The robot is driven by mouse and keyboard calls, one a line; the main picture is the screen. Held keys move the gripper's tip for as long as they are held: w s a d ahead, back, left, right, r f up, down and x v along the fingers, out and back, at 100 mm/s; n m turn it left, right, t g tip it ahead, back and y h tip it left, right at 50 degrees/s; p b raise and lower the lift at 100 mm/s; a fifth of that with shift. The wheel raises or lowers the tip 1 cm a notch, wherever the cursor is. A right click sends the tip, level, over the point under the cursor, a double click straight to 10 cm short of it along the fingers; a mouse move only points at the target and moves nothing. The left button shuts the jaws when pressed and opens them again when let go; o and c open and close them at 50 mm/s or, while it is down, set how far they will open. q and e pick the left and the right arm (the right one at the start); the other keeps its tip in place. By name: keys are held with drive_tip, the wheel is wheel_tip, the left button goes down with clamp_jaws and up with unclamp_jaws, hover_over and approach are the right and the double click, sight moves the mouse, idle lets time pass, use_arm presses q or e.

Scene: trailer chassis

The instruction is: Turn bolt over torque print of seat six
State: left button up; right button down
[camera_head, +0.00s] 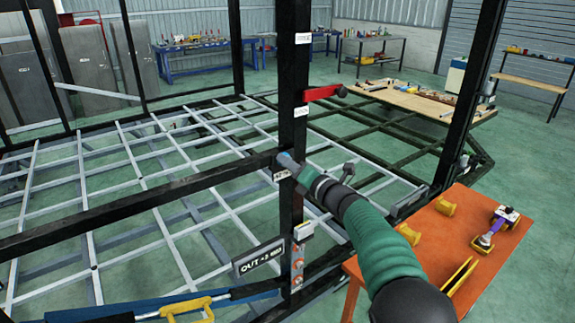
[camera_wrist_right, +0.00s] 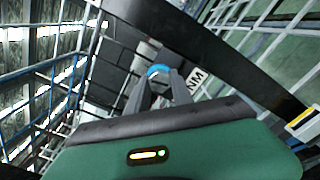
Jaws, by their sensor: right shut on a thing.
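My right gripper (camera_head: 287,162) is at the black upright post (camera_head: 293,75), where a black crossbar (camera_head: 150,190) meets it. The gripper is shut on a small part with a blue rim, taken as the bolt (camera_wrist_right: 158,69); the fingers hide most of it. A white torque print (camera_head: 281,175) is just below the gripper on the post. In the wrist view this print (camera_wrist_right: 196,81) shows the letters NM beside the right finger. I cannot read a seat number. My left gripper is not in view.
A red clamp (camera_head: 323,93) sticks out from the post above my gripper. Lower down are a sign reading OUT +2 MM (camera_head: 258,258) and a blue bar with a yellow handle (camera_head: 187,308). An orange table (camera_head: 440,215) with yellow parts and a tool stands at right.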

drive_tip(key=shift+s+d+f+m+p, duration=0.15)
drive_tip(key=shift+m+p, duration=2.2)
drive_tip(key=shift+m, duration=3)
drive_tip(key=shift+w+a+f+m+p, duration=0.15)
drive_tip(key=shift+m+p, duration=2.25)
drive_tip(key=shift+m, duration=2.9)
drive_tip(key=shift+s+d+f+m+p, duration=0.15)
drive_tip(key=shift+m+p, duration=2.2)
drive_tip(key=shift+m, duration=3)
